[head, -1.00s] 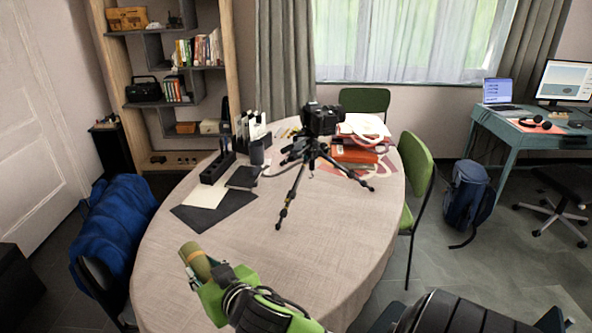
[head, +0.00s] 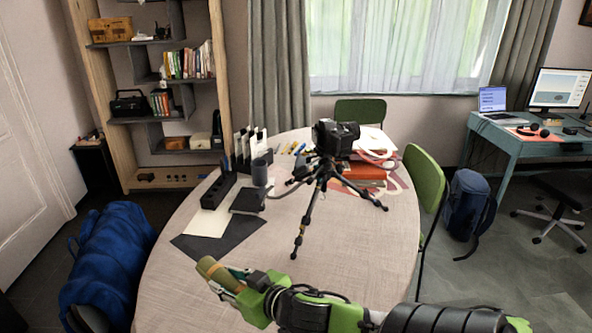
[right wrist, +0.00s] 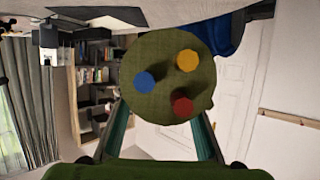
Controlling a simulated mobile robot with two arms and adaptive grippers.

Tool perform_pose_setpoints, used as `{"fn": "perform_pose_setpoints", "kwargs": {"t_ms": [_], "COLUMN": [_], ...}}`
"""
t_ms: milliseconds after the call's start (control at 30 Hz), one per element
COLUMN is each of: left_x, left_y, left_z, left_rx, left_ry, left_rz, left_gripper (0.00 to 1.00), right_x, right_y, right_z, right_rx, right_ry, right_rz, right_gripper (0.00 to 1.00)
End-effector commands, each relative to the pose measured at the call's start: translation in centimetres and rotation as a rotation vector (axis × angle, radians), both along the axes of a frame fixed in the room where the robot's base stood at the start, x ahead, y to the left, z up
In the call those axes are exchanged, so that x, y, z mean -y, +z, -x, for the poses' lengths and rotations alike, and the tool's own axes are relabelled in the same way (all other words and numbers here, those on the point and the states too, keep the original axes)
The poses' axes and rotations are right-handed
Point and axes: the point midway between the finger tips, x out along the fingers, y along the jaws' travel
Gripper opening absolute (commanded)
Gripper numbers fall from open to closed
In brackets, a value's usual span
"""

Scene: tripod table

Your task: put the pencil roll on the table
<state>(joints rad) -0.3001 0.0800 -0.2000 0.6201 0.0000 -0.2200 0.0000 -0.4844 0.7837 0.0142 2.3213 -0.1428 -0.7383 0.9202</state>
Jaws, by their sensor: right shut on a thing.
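The pencil roll (head: 217,272) is an olive-green cylinder with a tan band. In the right wrist view the roll (right wrist: 165,75) shows its round end, with blue, yellow and red pencil ends. My right gripper (head: 232,284) is shut on it, one finger on each side. In the head view the roll appears over the near left part of the table (head: 330,235), tilted. I cannot tell whether it touches the cloth. My left gripper is not in view.
A camera on a small tripod (head: 318,190) stands mid-table. A dark mat (head: 240,232), black organizer (head: 217,190), grey cup (head: 260,172) and red books (head: 362,172) lie beyond. The near cloth is clear.

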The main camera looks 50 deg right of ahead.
Motion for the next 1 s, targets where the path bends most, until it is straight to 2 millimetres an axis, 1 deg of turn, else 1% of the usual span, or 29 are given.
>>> {"fn": "perform_pose_setpoints", "kwargs": {"t_ms": [167,267,367,667,700,800,933,1000], "left_x": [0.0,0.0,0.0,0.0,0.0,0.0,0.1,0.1], "left_y": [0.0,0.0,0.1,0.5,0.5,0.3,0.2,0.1], "left_z": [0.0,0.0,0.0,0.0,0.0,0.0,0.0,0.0], "left_rx": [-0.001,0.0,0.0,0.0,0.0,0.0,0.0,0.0], "left_ry": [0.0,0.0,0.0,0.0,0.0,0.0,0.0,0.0], "left_rz": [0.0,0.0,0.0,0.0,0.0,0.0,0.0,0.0], "left_gripper": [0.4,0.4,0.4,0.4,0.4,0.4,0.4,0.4], "right_x": [0.1,0.2,0.8,3.4,3.8,4.3,4.8,4.9], "right_y": [0.1,-0.1,-0.6,-3.5,-4.1,-6.4,-8.2,-8.8], "right_z": [0.0,-0.4,-1.7,-8.3,-9.0,-10.3,-11.8,-12.2], "right_rx": [0.001,0.002,0.004,0.005,0.004,0.001,0.001,0.003], "right_ry": [0.002,0.003,0.002,0.0,-0.002,-0.002,0.0,0.0], "right_rz": [0.0,0.001,0.004,0.005,0.004,0.001,0.0,0.0], "right_gripper": [0.07,0.07,0.07,0.07,0.07,0.07,0.07,0.07]}}
